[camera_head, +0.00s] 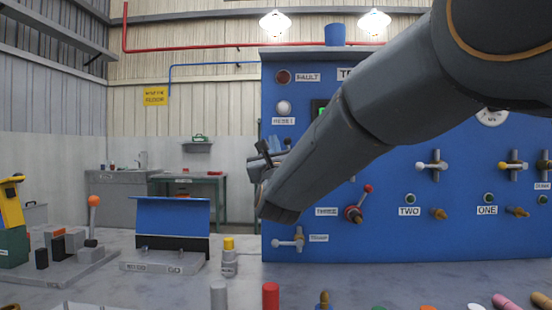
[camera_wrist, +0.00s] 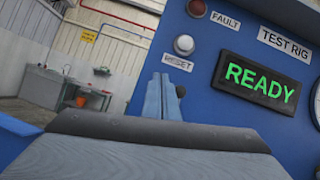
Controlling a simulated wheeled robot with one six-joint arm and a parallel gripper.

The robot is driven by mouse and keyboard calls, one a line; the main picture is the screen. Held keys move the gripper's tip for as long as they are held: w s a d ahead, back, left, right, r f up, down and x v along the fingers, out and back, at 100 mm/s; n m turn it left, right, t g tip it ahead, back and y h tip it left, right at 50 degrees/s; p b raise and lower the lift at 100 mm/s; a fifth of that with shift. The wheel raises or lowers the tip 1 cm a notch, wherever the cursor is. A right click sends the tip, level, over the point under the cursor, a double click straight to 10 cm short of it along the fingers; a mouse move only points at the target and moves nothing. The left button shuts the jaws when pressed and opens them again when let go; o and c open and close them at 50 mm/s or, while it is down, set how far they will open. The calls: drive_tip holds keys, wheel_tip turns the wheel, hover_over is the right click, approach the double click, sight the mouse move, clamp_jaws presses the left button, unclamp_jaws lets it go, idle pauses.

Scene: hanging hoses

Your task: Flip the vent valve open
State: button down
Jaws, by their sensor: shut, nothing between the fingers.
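The blue test-rig panel (camera_head: 300,190) carries several valves. A valve with a pale lever (camera_head: 290,241) sits at its lower left beside a small label I cannot read for certain; its lever lies roughly sideways. A red-knobbed lever (camera_head: 358,203) is above and right of it, tilted up. I cannot tell from the lettering which one is the vent valve. My gripper (camera_head: 266,155) is at the panel's left edge, above both levers and apart from them. In the wrist view its blue-grey fingers (camera_wrist: 165,95) are shut and empty; neither lever shows there.
The wrist view shows the lit READY display (camera_wrist: 256,82) and the reset button (camera_wrist: 184,44). On the bench stand a blue-topped stand (camera_head: 172,215), a yellow-capped bottle (camera_head: 229,257) and several coloured pegs, such as a red one (camera_head: 270,295). My arm hides the panel's middle.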

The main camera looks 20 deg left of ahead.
drive_tip(key=shift+w+d+f+m+t+h+b, duration=0.35)
drive_tip(key=shift+w+f+m+h+b, duration=0.25)
drive_tip(key=shift+b, duration=0.2)
drive_tip(key=shift+d+r+m, duration=0.1)
drive_tip(key=shift+d+m, duration=0.05)
drive_tip(key=shift+m, duration=0.15)
